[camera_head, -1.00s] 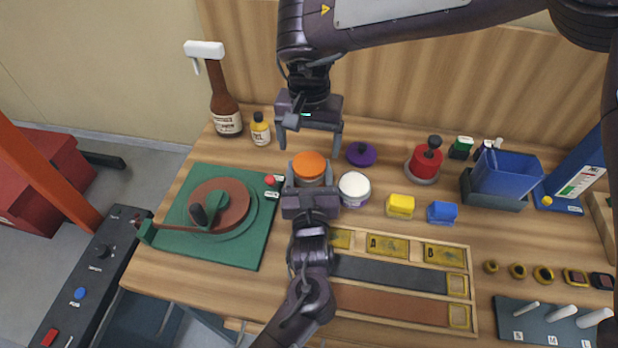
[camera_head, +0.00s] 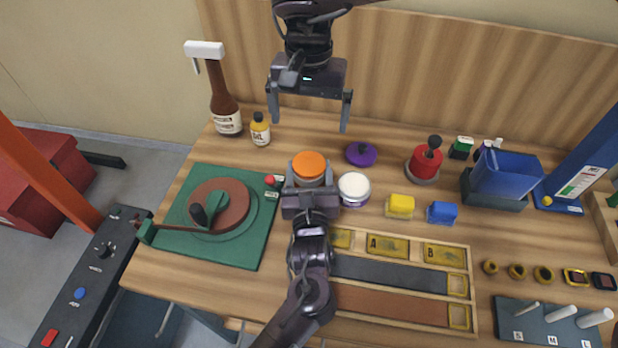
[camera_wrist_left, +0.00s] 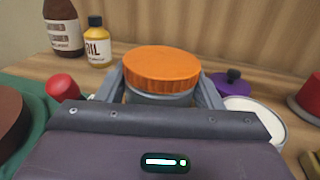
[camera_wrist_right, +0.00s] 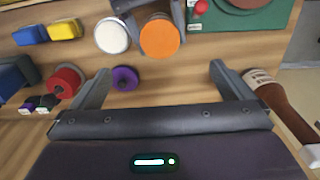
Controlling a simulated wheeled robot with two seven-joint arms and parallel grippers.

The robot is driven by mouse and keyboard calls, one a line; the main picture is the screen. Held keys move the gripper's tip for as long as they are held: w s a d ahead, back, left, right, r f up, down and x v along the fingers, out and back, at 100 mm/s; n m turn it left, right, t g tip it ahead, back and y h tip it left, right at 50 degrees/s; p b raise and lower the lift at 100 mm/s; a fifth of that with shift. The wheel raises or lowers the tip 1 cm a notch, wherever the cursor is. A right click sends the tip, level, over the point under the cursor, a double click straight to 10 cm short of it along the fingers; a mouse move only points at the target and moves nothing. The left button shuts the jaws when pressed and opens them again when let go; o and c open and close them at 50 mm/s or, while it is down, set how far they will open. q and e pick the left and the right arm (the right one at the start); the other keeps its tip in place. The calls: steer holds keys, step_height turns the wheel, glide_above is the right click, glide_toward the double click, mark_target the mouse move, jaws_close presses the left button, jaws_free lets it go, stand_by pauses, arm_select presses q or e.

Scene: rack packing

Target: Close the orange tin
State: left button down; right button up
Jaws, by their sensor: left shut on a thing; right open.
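The orange tin (camera_head: 309,168) stands upright on the table with its orange lid on top. In the left wrist view, the orange lid (camera_wrist_left: 161,68) sits over the grey tin body; I cannot tell whether it is fully seated. My left gripper (camera_head: 310,182) is shut around the tin body from the front, one finger on each side. My right gripper (camera_head: 310,108) is open and empty, raised above and behind the tin. In the right wrist view, the orange lid (camera_wrist_right: 160,38) lies beyond the right fingers, with nothing between them.
A green board with a crank (camera_head: 250,240) is at left. Bottles (camera_head: 260,130) stand behind left.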

mark_target(309, 184)
step_height(309, 184, up, 5)
steer(key=shift+r, duration=0.1)
stand_by(0.3)
arm_select(q)
steer(key=shift+c, duration=1.5)
jaws_free()
steer(key=shift+s, duration=0.1)
steer(key=shift+s+f, duration=0.1)
steer(key=shift+s, duration=0.25)
steer(key=s+b, duration=0.2)
steer(key=s, duration=0.4)
steer(key=shift+s+d, duration=0.1)
steer(key=shift+s, duration=0.35)
arm_select(e)
step_height(309, 184, down, 3)
steer(key=shift+r, duration=0.2)
